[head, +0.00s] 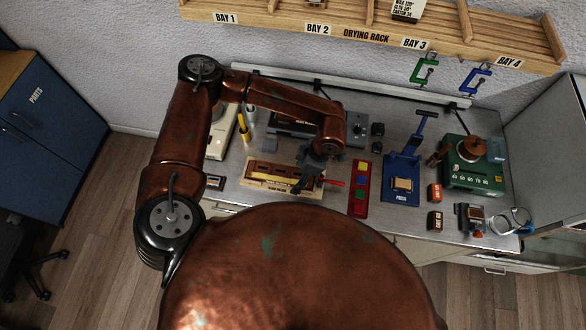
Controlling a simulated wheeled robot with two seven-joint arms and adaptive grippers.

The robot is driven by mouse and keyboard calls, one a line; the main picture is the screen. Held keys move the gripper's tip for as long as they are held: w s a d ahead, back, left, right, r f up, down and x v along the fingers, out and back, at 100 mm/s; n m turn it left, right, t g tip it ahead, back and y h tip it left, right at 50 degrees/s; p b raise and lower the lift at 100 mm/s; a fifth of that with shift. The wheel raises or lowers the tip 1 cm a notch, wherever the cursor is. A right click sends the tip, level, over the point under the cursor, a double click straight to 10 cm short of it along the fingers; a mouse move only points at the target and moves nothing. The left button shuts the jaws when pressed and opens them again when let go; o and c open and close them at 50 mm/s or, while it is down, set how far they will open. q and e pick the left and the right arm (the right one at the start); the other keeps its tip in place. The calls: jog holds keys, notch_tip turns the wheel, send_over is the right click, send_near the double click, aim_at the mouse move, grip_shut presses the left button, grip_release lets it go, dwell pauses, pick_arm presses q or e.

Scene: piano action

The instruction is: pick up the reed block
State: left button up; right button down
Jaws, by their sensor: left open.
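A long dark reddish-brown block with slots, which looks like the reed block (262,168), lies in a pale wooden cradle (256,187) on the bench. A yellow strip (268,177) runs along its front side. My left gripper (305,185) is open, pointing down over the right end of the block and cradle. Its dark fingers hide part of that end, and I cannot tell whether they touch the block. My right gripper is not in view.
Right of the cradle are a red tray (359,207) with coloured squares, a blue press (402,190) and a green machine (470,178). A red-handled tool (333,183) lies close to my gripper. The drying rack (375,33) hangs above.

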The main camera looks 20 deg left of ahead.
aim_at(282, 174)
pick_arm(q)
jog(key=a, duration=0.1)
jog(key=w+a, duration=0.1)
jog(key=w+a+y, duration=0.1)
jog(key=shift+a+r+t, duration=0.15)
jog(key=shift+r+t, duration=0.15)
jog(key=shift+x, duration=0.95)
jog(key=shift+a+p+x, duration=0.2)
jog(key=shift+p+x, duration=0.85)
jog(key=shift+x, duration=1.7)
jog(key=shift+s+r, duration=0.1)
jog(key=shift+s, duration=0.05)
jog(key=shift+c, duration=0.4)
jog(key=c, duration=1.4)
